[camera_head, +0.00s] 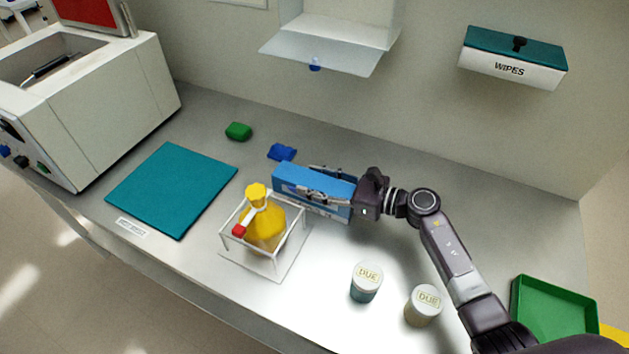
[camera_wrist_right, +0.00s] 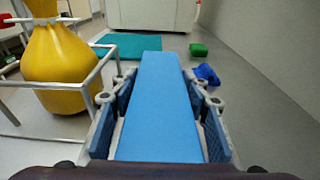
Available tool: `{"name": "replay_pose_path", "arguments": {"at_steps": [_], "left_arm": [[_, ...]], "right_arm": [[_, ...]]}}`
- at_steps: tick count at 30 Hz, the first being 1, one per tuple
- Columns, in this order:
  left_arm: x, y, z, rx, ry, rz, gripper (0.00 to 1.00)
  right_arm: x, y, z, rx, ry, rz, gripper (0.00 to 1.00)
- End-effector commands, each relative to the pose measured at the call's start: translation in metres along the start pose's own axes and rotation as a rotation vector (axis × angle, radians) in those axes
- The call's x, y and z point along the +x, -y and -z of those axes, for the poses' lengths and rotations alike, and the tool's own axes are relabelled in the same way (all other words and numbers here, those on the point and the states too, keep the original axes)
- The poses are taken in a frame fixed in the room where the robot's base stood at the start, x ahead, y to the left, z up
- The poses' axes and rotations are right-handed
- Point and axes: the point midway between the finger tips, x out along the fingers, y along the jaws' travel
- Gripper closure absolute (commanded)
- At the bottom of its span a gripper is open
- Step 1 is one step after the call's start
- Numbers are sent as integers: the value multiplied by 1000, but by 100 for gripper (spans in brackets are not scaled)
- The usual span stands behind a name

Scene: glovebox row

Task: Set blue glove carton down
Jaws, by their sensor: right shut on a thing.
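The blue glove carton (camera_head: 295,179) is a long box with a blue top, in the middle of the counter area in the head view. My right gripper (camera_head: 325,183) is shut on it, with a finger along each long side. In the right wrist view the carton (camera_wrist_right: 158,100) lies between the two fingers of my right gripper (camera_wrist_right: 160,115) and points away toward the teal mat. I cannot tell whether its underside touches the counter. My left gripper is in neither view.
A yellow flask (camera_head: 265,225) in a white wire stand (camera_head: 292,255) is close beside the carton. A blue item (camera_head: 281,152) and a green item (camera_head: 238,131) lie behind. Two lidded jars (camera_head: 366,283) stand in front. The teal mat (camera_head: 170,190) is bare; a green tray (camera_head: 555,312) is right.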

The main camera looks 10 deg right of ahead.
Motion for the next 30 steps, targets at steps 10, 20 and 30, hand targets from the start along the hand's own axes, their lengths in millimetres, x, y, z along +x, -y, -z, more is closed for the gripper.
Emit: {"name": "replay_pose_path", "arguments": {"at_steps": [10, 20, 30], "left_arm": [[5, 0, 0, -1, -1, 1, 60], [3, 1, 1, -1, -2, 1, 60], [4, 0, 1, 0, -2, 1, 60]], "right_arm": [[0, 1, 2, -2, 3, 1, 96], [0, 0, 2, 0, 0, 0, 40], [-18, 1, 3, -1, -3, 2, 40]]}}
